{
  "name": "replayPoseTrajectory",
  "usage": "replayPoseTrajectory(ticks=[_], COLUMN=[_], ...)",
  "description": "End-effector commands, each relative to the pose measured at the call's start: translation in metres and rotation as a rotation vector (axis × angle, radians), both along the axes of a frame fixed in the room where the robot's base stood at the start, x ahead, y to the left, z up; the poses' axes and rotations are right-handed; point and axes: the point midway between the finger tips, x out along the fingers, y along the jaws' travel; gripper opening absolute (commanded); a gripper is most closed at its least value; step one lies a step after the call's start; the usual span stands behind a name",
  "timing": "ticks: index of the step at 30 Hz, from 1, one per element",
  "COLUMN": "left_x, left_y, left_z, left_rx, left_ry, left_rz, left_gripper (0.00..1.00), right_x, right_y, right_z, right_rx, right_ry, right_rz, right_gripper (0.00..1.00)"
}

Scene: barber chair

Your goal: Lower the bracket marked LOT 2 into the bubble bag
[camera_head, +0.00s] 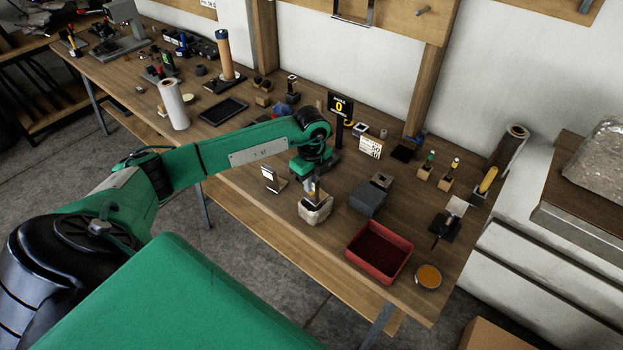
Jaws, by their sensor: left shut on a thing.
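My left arm reaches in from the left over the workbench. Its gripper (313,192) points down, shut on a small bracket that is mostly hidden by the fingers; no LOT 2 marking is readable. Directly below is a pale, open-topped bag (314,212) standing on the bench, which looks like the bubble bag. The fingertips are at its mouth. I cannot tell how far the bracket is inside, or whether it touches the bag. My right gripper is not in view.
A small card stand (269,177) is left of the bag. A grey block (368,198) and a red tray (350,256) are to its right. A black sign (340,105) stands behind, and an orange-topped round tin (428,277) sits near the front corner.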

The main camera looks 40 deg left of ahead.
Motion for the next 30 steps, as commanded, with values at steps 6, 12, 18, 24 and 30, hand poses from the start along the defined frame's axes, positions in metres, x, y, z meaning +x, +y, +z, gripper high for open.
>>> replayPoseTrajectory(ticks=[6,12,18,24,30], left_x=[0.0,0.0,0.0,0.0,0.001], left_y=[0.0,0.0,0.0,0.0,0.0], left_z=[-0.018,-0.032,-0.045,-0.058,-0.063], left_rx=[-0.001,0.0,0.0,0.0,0.0], left_ry=[-0.001,-0.001,-0.001,-0.001,-0.002], left_rz=[0.0,0.0,0.0,0.0,0.0], left_gripper=[0.0,0.0,0.0,0.0,0.0], right_x=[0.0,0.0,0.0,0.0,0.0], right_y=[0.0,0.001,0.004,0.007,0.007], right_z=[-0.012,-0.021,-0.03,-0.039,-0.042], right_rx=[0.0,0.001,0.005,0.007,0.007], right_ry=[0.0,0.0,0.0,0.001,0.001], right_rz=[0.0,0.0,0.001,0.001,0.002], right_gripper=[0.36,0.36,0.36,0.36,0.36])
